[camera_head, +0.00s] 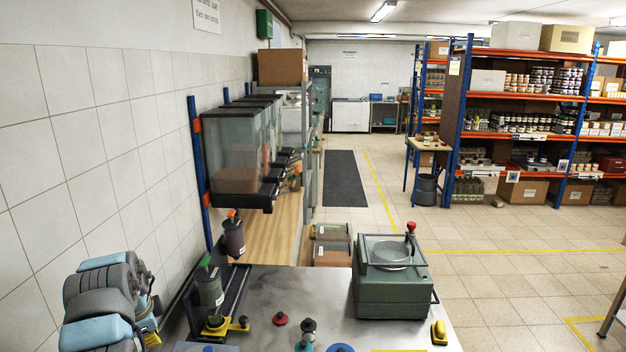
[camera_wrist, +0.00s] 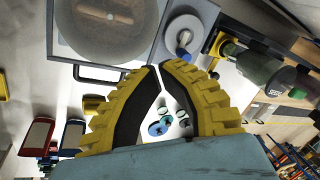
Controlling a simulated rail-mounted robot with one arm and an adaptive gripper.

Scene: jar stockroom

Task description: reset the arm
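My gripper (camera_wrist: 157,68) shows in the wrist view. Its two yellow ribbed fingers with black pads curve in until their tips nearly meet. Nothing is held between them; a small wedge of the bench top shows through. My arm (camera_head: 100,300) is folded at the lower left of the head view, beside the tiled wall. In that view the fingertips cannot be made out clearly.
A steel bench (camera_head: 300,280) lies to the right of my arm. On it stand a green boxy machine (camera_head: 395,290), a dark green bottle (camera_head: 207,290) and several small knobs. Clear-fronted dispensers (camera_head: 240,150) line the wall. The aisle floor (camera_head: 480,235) is clear.

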